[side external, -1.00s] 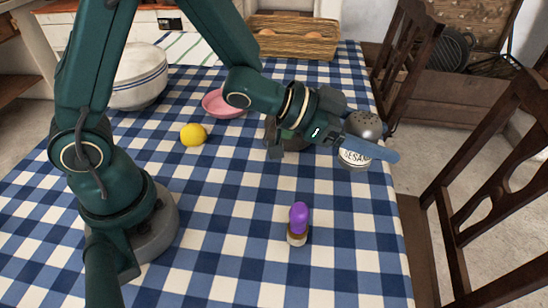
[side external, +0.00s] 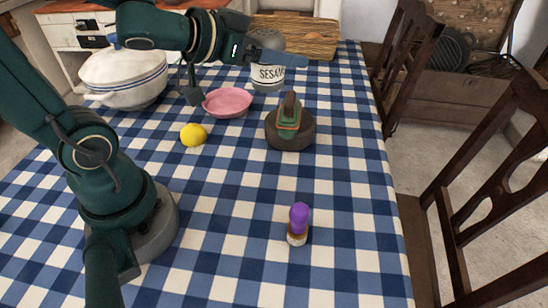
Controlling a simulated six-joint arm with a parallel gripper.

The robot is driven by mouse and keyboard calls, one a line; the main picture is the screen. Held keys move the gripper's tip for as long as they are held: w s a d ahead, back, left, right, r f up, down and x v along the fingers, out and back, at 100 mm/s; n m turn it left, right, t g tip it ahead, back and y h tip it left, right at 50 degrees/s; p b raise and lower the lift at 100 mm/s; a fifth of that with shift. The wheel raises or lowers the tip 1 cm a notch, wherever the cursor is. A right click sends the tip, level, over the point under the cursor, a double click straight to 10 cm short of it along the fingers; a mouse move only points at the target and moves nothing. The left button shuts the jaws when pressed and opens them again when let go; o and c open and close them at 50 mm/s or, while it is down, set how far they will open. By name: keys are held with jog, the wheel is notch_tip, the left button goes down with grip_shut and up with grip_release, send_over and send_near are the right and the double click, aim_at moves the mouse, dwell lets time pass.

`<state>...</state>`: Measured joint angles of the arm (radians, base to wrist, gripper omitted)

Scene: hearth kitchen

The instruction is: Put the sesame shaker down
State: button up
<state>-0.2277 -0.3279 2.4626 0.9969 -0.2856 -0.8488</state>
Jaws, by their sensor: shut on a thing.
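The sesame shaker (side external: 267,76) is a white cylinder with dark lettering and a grey top. It is upright at the back of the table, behind the pink dish (side external: 228,101). My gripper (side external: 266,52) is shut on its upper part from the left. One blue-grey finger crosses in front of the shaker and hides part of its top. I cannot tell whether the shaker's base touches the cloth.
A lemon (side external: 193,134), a dark round object with a green band (side external: 290,126) and a purple-topped item (side external: 298,222) stand on the checked cloth (side external: 225,225).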

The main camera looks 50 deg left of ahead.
jog(key=shift+s+a+f, duration=0.15)
jog(key=shift+s+f, duration=0.1)
jog(key=shift+f, duration=0.25)
jog(key=shift+w+d+r+m+h, duration=0.25)
jog(key=shift+d+r+m+h, duration=0.05)
jog(key=shift+d+r, duration=0.45)
jog(key=s+d+m+g+h, duration=0.3)
jog(key=d+m+g+h, duration=0.3)
jog(key=d+m+h, duration=0.6)
jog(key=shift+s+d+f+m+g, duration=0.7)
jog(key=shift+s+d+f, duration=0.8)
jog(key=shift+d+f, duration=1.05)
jog(key=shift+s+d+f+m+g, duration=0.35)
jog(key=shift+s+d+f+g, duration=0.85)
jog(key=shift+d+f, duration=1.4)
jog(key=shift+s+d+f+m+g, duration=0.6)
jog(key=shift+s+d+f, duration=1.15)
jog(key=shift+d+f, duration=0.8)
jog(key=shift+a+f, duration=0.15)
jog(key=shift+f, duration=0.55)
